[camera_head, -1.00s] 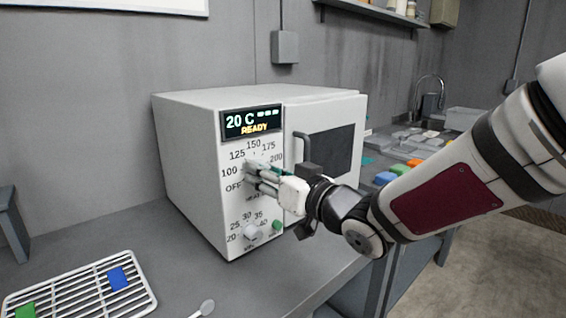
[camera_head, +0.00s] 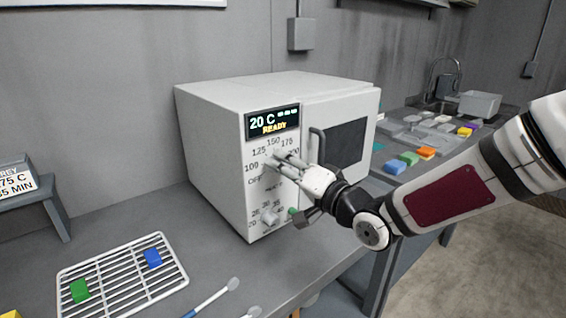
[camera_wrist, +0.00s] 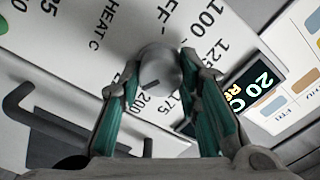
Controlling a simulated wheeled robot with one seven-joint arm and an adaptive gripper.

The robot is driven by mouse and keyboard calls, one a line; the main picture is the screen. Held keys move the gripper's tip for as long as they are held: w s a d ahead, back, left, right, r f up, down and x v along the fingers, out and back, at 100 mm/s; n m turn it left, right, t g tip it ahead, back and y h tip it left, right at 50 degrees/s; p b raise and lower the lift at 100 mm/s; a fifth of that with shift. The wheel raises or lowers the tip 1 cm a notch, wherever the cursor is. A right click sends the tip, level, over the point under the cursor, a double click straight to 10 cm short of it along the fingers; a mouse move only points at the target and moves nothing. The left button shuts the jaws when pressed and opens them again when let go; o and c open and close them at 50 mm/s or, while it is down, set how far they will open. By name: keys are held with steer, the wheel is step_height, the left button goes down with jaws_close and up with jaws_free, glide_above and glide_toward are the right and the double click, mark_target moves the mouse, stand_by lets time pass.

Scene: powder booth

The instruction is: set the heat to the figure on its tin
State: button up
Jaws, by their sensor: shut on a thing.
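The white oven (camera_head: 212,150) has a heat dial with marks from OFF up to 200. My gripper (camera_head: 275,158) is at this dial in the head view and hides most of it. In the wrist view, my gripper (camera_wrist: 158,72) has its teal-padded fingers shut on the grey round heat knob (camera_wrist: 157,68). A short dark line shows on the knob's face, on the side toward the 175 and 200 marks. The oven display (camera_head: 272,121) reads 20 C and READY. A white label (camera_head: 16,184), cut by the left edge, shows "REY", "75 C" and "35 MIN".
Below the heat dial are a smaller knob (camera_head: 270,217) and a green button (camera_head: 292,212). The oven door handle (camera_head: 318,146) is close beside my gripper. A wire rack (camera_head: 118,283) holds a green and a blue piece. Colored blocks lie on the right bench.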

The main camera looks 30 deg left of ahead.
steer(key=shift+f+m+p, duration=0.15)
steer(key=shift+m+p, duration=0.15)
steer(key=shift+m, duration=0.2)
steer(key=o, duration=1.1)
steer(key=shift+o, duration=0.2)
steer(key=v, duration=1.2)
